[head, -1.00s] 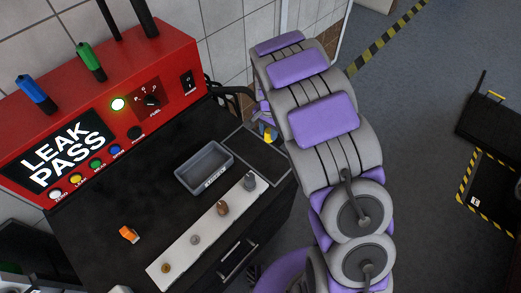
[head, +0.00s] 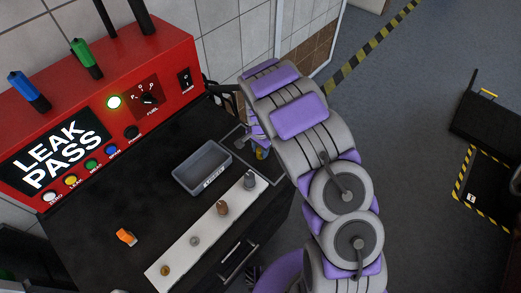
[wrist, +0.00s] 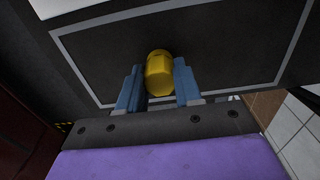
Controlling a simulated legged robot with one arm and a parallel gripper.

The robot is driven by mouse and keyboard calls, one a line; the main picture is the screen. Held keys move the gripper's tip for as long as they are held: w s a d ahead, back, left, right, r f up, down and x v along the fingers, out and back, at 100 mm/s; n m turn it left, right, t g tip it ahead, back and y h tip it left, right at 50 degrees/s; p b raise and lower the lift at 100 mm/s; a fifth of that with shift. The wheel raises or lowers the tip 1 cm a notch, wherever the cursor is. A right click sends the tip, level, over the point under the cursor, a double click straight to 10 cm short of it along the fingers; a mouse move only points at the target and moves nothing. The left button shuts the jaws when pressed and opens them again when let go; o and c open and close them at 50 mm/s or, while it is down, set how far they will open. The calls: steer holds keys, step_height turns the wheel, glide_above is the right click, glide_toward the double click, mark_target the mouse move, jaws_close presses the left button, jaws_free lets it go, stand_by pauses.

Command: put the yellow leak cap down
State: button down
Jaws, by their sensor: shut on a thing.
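The yellow leak cap (wrist: 159,73) is between the two blue fingers of my gripper (wrist: 160,85) in the wrist view. My gripper is shut on it. Behind the cap is a black surface with a grey rectangular outline (wrist: 215,27); I cannot tell whether the cap touches it. In the head view a small bit of the yellow cap (head: 262,153) shows at the right end of the black bench top (head: 105,210), beside my arm. My arm hides most of the gripper there.
A grey bin (head: 202,168) stands left of my gripper. A white strip (head: 180,250) with several small fittings lies along the bench front. An orange piece (head: 126,237) lies farther left. The red tester (head: 160,60) reading LEAK PASS stands behind.

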steer(key=shift+d, duration=0.2)
steer(key=c, duration=1.1)
jaws_free()
steer(key=shift+d, duration=0.25)
steer(key=o, duration=0.3)
steer(key=shift+a, duration=0.1)
steer(key=shift+o, duration=0.2)
steer(key=shift+a, duration=0.2)
